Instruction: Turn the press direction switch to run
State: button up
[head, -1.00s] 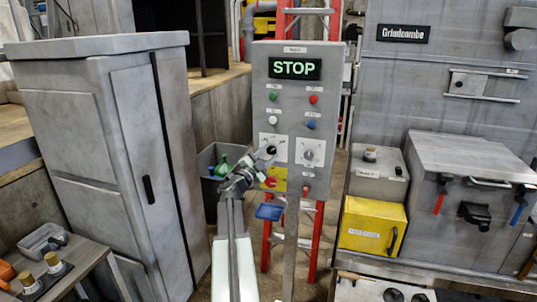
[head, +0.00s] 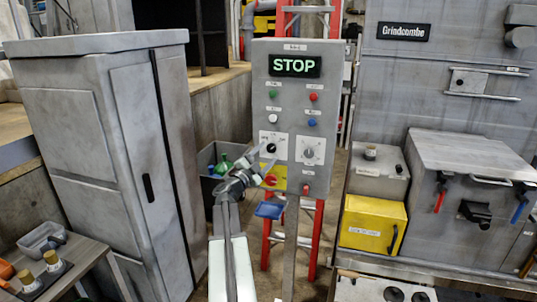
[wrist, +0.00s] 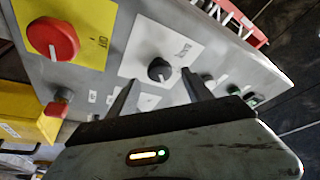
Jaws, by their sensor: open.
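The grey control panel (head: 291,210) has a lit STOP display (head: 295,66). Two rotary switches on white plates sit below its buttons: a black knob (head: 272,148) at left and a grey knob (head: 309,153) at right. Their labels are too small to read, so I cannot tell which is the press direction switch. My gripper (head: 268,172) is open and empty, just below the black knob in the head view. In the wrist view the black knob (wrist: 159,70) shows beyond and between the fingertips, apart from them. A finger partly hides the other switch's plate (wrist: 149,102).
A red knob on a yellow plate (head: 271,181) is close to my gripper. A red button (head: 306,189) is at the panel's lower right. A blue part (head: 270,209) sticks out below the panel. A grey cabinet (head: 95,150) stands left, a yellow box (head: 370,226) right.

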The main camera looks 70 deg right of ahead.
jog(key=b+v, duration=0.1)
jog(key=v, duration=0.4)
jog(key=shift+a, duration=0.25)
